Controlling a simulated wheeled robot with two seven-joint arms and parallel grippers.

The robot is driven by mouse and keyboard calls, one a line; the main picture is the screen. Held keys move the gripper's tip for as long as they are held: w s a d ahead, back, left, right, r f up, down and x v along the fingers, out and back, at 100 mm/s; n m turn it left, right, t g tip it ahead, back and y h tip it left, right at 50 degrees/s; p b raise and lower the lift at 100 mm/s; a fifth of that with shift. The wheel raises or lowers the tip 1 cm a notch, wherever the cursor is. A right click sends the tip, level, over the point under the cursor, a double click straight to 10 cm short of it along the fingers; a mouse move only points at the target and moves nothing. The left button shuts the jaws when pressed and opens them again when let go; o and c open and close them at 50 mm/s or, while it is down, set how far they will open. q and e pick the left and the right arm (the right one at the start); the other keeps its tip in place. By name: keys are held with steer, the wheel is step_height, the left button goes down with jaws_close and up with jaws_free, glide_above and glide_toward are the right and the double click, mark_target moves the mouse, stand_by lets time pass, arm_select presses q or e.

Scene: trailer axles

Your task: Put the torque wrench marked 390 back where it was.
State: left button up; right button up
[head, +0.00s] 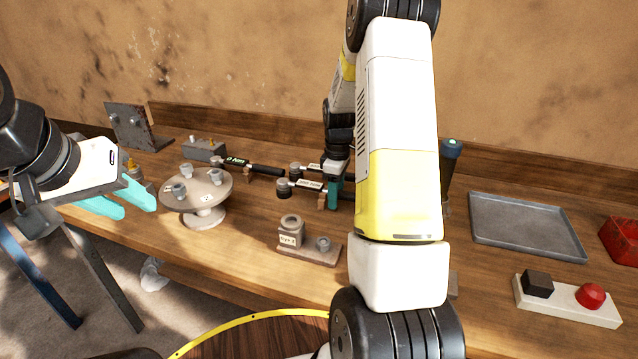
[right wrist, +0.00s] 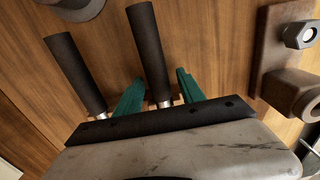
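Several torque wrenches with black handles lie at the back middle of the bench in the head view: a rear-left one (head: 262,169), one partly hidden by my right arm (head: 311,167), and a nearer one (head: 305,184). Their labels are too small to read surely. My right gripper (head: 334,192) is low among the two right-hand wrenches. In the right wrist view its teal fingers (right wrist: 159,76) stand open on either side of one black-handled wrench (right wrist: 149,45); a second handle (right wrist: 75,72) lies to the left. My left gripper (head: 137,210) is open and empty, left of the round stand.
A round stand (head: 203,219) carries several grey nuts. A wooden block with a socket (head: 310,251) sits in front. At the right are a grey tray (head: 525,225), a red bin (head: 622,240) and a button box (head: 565,303). My right arm hides the bench's middle.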

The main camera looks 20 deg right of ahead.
steer(key=shift+r, duration=0.1)
steer(key=s+a+r+m+t, duration=0.1)
steer(key=s+a+r, duration=0.1)
steer(key=r, duration=0.7)
steer(key=s+a+r+m, duration=0.1)
steer(key=s+r, duration=0.1)
steer(key=r, duration=0.7)
steer(key=s+a+r+m+t+y, duration=0.1)
steer(key=s+a+r+m+t, duration=0.1)
steer(key=s, duration=0.8)
steer(key=s+a+r+m+t+y, duration=0.1)
steer(key=s+a+r+m+t, duration=0.2)
steer(key=s+a+m, duration=0.3)
steer(key=s+a+r, duration=0.1)
steer(key=s+a, duration=0.1)
steer(key=s, duration=0.2)
steer(key=shift+s+a+r, duration=0.2)
steer(key=shift+s+a, duration=0.1)
steer(key=shift+s, duration=0.1)
